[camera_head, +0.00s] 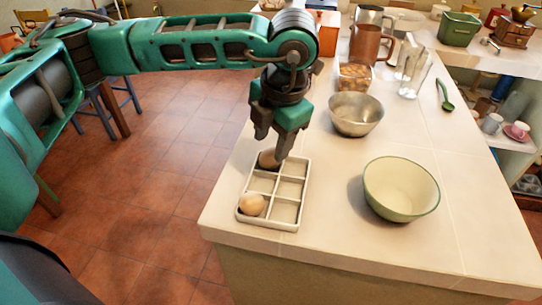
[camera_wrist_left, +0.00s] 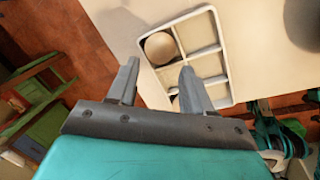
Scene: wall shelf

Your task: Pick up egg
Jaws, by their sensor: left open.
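A white tray (camera_head: 268,225) with several square compartments lies near the left edge of the counter. One light brown egg (camera_head: 252,204) sits in its front left compartment. A darker-looking egg (camera_head: 269,159) sits in its back left compartment, partly hidden by my left gripper (camera_head: 271,146). The left gripper points down, open, close above the back egg; contact cannot be told. In the left wrist view, the open fingers (camera_wrist_left: 160,68) reach over the tray (camera_wrist_left: 150,22). One egg (camera_wrist_left: 160,47) shows whole beyond the fingertips, and a second is mostly hidden near the right finger. My right gripper is not in view.
A cream bowl (camera_head: 401,190) stands right of the tray, with a metal bowl (camera_head: 355,113) behind. Further back are a basket (camera_head: 354,78), a copper mug (camera_head: 366,45) and a glass jug (camera_head: 413,78). A green spoon (camera_head: 445,95) lies right.

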